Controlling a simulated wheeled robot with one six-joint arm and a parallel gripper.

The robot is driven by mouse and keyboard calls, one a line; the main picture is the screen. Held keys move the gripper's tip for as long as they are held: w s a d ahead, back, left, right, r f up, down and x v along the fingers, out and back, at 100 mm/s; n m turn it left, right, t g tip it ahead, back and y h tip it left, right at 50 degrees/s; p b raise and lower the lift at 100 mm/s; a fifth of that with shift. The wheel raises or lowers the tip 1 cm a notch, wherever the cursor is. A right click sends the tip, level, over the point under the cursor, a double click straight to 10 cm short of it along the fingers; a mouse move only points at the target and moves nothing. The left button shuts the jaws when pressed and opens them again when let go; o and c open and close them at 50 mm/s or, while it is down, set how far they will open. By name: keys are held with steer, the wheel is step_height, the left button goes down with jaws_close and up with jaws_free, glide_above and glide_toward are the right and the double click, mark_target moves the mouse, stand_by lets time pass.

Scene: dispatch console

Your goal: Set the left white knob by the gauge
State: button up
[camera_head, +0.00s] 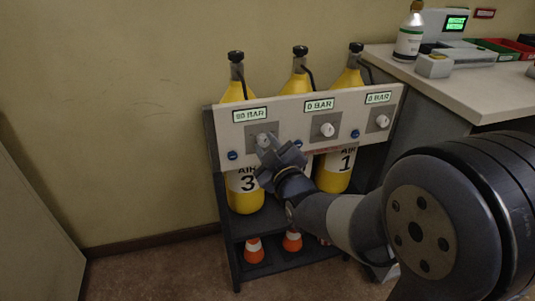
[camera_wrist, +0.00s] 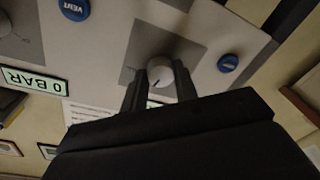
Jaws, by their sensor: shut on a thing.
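The left white knob (camera_head: 263,139) sits on the cream panel below the left gauge (camera_head: 249,115), which seems to read 80 BAR; its first digit is hard to read. My gripper (camera_head: 267,144) reaches the knob from the lower right and partly hides it. In the wrist view the knob (camera_wrist: 160,71) stands between the two dark fingers of my gripper (camera_wrist: 161,76), which are shut on it. The knob's lower part shows a dark pointer line.
The middle knob (camera_head: 327,130) and right knob (camera_head: 382,121) sit under gauges reading 0 BAR. Blue buttons (camera_head: 233,155) lie beside the knobs. Yellow air cylinders (camera_head: 246,196) stand behind the panel. A white-topped desk (camera_head: 470,95) is at the right. Orange cones (camera_head: 254,250) stand below.

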steer(key=m+b, duration=0.1)
steer(key=m, duration=0.1)
steer(key=m+b, duration=0.1)
steer(key=b, duration=0.1)
steer(key=m+b, duration=0.1)
steer(key=m, duration=0.1)
steer(key=shift+f+m, duration=0.25)
steer(key=shift+m, duration=0.05)
steer(key=shift+a+r+m+t+b, duration=0.1)
steer(key=shift+m+t+b, duration=0.3)
steer(key=shift+m+b, duration=0.95)
steer(key=shift+m, duration=0.45)
steer(key=o, duration=1)
steer(key=p+v, duration=0.2)
steer(key=v, duration=0.8)
steer(key=shift+s+r, duration=0.1)
steer(key=shift+s, duration=0.35)
steer(key=shift+w, duration=0.15)
